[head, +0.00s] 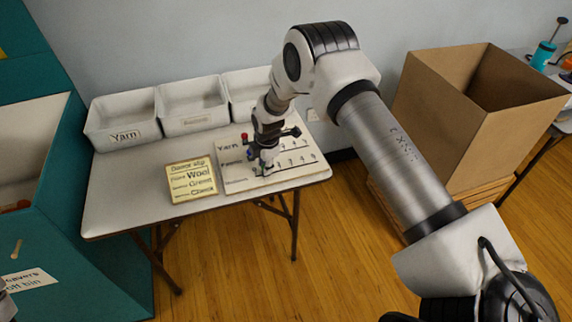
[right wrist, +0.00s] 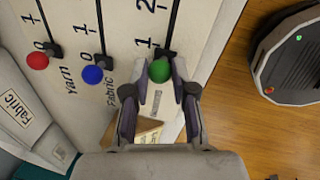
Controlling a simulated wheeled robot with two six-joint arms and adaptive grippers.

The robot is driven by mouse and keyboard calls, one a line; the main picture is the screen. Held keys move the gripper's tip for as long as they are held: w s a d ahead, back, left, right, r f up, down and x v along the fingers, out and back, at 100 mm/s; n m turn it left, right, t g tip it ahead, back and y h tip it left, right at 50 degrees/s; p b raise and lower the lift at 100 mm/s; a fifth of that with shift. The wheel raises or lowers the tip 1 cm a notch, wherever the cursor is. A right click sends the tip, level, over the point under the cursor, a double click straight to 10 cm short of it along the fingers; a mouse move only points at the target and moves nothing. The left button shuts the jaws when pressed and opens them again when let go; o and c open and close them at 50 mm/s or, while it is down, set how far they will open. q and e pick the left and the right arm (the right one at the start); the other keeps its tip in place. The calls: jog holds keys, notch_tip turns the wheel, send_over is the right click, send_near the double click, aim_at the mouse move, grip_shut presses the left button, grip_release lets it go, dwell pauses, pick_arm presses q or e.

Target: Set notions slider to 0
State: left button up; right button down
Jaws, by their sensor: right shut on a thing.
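The slider board (head: 300,178) lies on the white table, with Yarn, Fabric and a third row in the head view. The green notions knob (right wrist: 160,70) is between the fingertips of my right gripper (right wrist: 160,88), which is shut on it. Its black carriage sits beside the 1 mark, slightly to the low side; that row's 0 is hidden by the gripper. The red yarn knob (right wrist: 37,61) and blue fabric knob (right wrist: 92,74) have their carriages at their 0 marks. In the head view my right gripper (head: 266,168) reaches down onto the board.
A yellow order slip (head: 191,180) lies left of the board. White bins (head: 124,122) stand along the table's back. A teal cabinet (head: 85,235) is at the left, and a large cardboard box (head: 440,110) is at the right.

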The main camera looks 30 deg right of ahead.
jog(key=a, duration=0.3)
jog(key=shift+w, duration=0.4)
jog(key=shift+d, duration=0.1)
jog(key=c, duration=1)
grip_release()
jog(key=shift+o, duration=0.2)
jog(key=shift+a, duration=0.3)
notch_tip(320, 180, up, 12)
jog(key=s, duration=0.2)
jog(key=shift+s+f, duration=0.1)
